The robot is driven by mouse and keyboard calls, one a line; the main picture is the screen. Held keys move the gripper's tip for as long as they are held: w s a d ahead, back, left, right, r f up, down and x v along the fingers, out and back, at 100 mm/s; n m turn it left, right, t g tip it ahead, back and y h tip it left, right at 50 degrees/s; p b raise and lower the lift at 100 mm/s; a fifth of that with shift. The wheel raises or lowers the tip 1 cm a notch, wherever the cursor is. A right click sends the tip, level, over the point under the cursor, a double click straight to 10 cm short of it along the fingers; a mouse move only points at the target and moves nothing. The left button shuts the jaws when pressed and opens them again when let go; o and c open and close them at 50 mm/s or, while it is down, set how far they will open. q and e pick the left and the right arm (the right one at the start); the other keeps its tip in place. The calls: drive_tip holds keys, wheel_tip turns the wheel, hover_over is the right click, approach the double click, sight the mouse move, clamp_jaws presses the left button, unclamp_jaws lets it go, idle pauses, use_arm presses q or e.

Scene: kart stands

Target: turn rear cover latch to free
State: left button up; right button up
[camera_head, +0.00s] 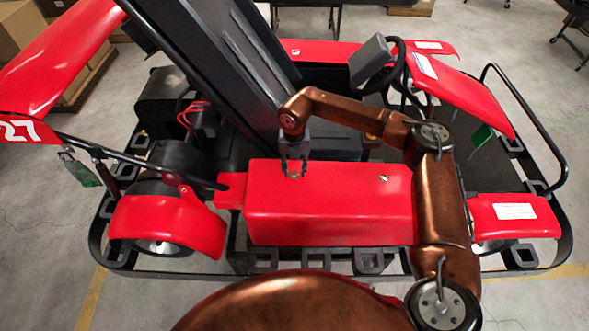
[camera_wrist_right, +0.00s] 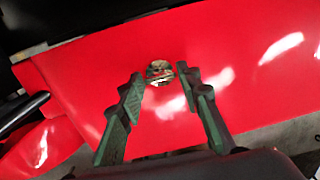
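The red side cover (camera_head: 330,203) of the kart lies in front of me. A small metal latch (camera_wrist_right: 159,70) sits on its red top in the right wrist view. My right gripper (camera_head: 294,172) points down over the rear, left end of this cover. Its two fingers are apart, with the latch between and just beyond the fingertips (camera_wrist_right: 164,82). I cannot tell whether they touch it. In the head view the gripper mostly hides this latch. A second small latch (camera_head: 384,178) shows farther right on the cover. My left gripper is not in view.
The black seat (camera_head: 215,60) stands just behind my right gripper. The steering wheel (camera_head: 397,65) is at the upper right. A red rear fender (camera_head: 165,222) over a wheel is at the left. Black frame tubes surround the kart; cardboard boxes (camera_head: 20,30) stand at the far left.

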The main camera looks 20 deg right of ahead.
drive_tip(key=c, duration=0.7)
drive_tip(key=n+b, duration=0.3)
drive_tip(key=shift+f, duration=0.15)
drive_tip(key=n+b, duration=0.3)
drive_tip(key=n, duration=0.1)
drive_tip(key=n+b, duration=0.2)
drive_tip(key=n, duration=0.3)
drive_tip(key=shift+n+b, duration=0.3)
drive_tip(key=shift+n, duration=0.1)
drive_tip(key=shift+n+b, duration=0.8)
drive_tip(key=shift+n, duration=1.8)
drive_tip(key=shift+r, duration=0.2)
